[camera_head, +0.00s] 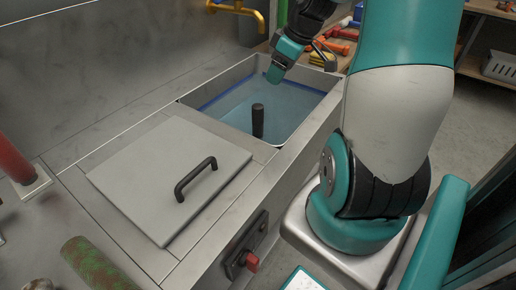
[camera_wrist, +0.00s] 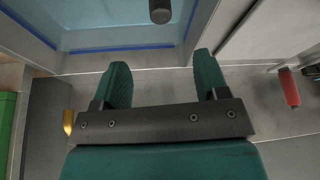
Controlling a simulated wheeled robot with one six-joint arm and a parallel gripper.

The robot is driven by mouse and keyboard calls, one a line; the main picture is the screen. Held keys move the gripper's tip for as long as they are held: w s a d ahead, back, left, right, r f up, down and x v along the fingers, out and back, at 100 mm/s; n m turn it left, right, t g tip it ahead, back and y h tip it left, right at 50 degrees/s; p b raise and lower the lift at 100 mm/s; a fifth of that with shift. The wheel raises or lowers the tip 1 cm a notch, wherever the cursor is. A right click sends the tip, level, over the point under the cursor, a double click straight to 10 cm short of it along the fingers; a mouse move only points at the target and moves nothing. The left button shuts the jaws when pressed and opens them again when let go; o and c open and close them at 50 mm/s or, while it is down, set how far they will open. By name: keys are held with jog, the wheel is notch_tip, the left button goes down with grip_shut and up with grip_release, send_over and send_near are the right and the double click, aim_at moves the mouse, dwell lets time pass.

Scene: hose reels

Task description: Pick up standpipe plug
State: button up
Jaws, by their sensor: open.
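The standpipe plug (camera_head: 258,120), a dark upright cylinder, stands in the water of the open sink basin (camera_head: 222,92). Its rounded end also shows at the top edge of the wrist view (camera_wrist: 160,11). My gripper (camera_head: 275,74) is above the far part of the basin, beyond the plug and apart from it. In the wrist view its two teal fingers (camera_wrist: 161,72) are spread with nothing between them. The lower part of the plug is blurred by the water.
A grey lid (camera_head: 140,165) with a black handle (camera_head: 195,179) lies on the counter left of the basin. A brass tap (camera_head: 240,10) and a green upright piece (camera_head: 281,12) are behind. A red-knobbed fitting (camera_head: 251,262) is on the front face. Tools lie on a back bench.

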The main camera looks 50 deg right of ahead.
aim_at(257, 115)
jog(key=x, duration=1.1)
jog(key=shift+w+a+f, duration=0.1)
jog(key=shift+f, duration=0.15)
jog(key=x, duration=0.5)
jog(key=shift+f, duration=0.2)
grip_shut()
